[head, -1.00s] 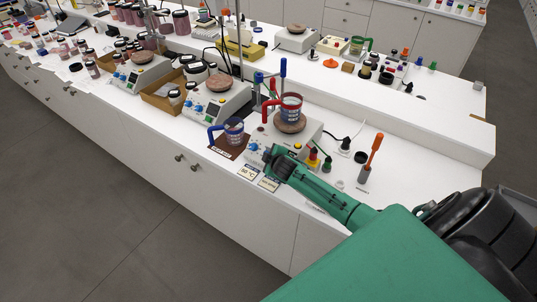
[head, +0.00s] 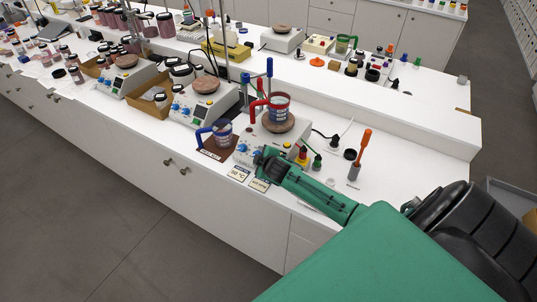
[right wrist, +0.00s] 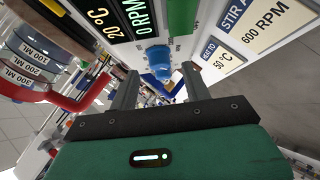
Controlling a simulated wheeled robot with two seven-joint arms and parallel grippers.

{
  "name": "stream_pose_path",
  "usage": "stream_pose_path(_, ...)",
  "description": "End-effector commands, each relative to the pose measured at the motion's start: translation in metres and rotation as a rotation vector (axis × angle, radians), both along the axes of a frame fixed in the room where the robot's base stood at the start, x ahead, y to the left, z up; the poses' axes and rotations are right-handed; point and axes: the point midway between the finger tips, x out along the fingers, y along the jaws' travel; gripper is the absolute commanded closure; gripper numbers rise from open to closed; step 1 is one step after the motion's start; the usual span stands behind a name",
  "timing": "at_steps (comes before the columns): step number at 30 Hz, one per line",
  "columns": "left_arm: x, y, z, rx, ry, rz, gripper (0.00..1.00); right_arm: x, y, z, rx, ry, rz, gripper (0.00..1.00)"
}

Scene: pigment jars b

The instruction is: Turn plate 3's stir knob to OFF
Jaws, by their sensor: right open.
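The hot plate (head: 270,147) at the front right of the bench has a round brown top (head: 279,122) with a red-handled measuring jug (head: 279,105) on it. Blue knobs (head: 243,148) show on its front. I cannot read its plate number. My right gripper (head: 260,158) is at this front panel. In the right wrist view my right gripper (right wrist: 159,72) is open, with a blue knob (right wrist: 158,57) just beyond and between its fingertips. I cannot tell whether they touch. The panel display (right wrist: 138,18) beside the knob reads 0 RPM and 20 °C. My left gripper is not in view.
A blue-handled jug (head: 221,133) stands on a brown mat (head: 216,151) left of the plate. Small cards (head: 238,173) lie before it; the wrist view shows a 600 RPM card (right wrist: 258,25). An orange-handled tool (head: 363,145) stands to the right. More hot plates (head: 200,103) stand to the left.

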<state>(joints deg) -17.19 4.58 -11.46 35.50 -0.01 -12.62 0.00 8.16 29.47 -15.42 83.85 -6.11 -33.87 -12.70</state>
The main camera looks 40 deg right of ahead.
Motion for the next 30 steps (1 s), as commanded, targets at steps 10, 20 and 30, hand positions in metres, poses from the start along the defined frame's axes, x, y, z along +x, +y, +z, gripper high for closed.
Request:
stream_pose_path(10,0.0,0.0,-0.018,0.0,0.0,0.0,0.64,-0.044,0.01,0.025,-0.002,-0.002,0.002,0.51)
stream_pose_path(20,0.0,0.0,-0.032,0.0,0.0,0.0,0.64,-0.083,0.019,0.049,-0.001,0.0,0.002,0.51)
stream_pose_path(30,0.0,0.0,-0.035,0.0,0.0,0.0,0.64,-0.095,0.021,0.059,-0.001,0.001,0.0,0.51)
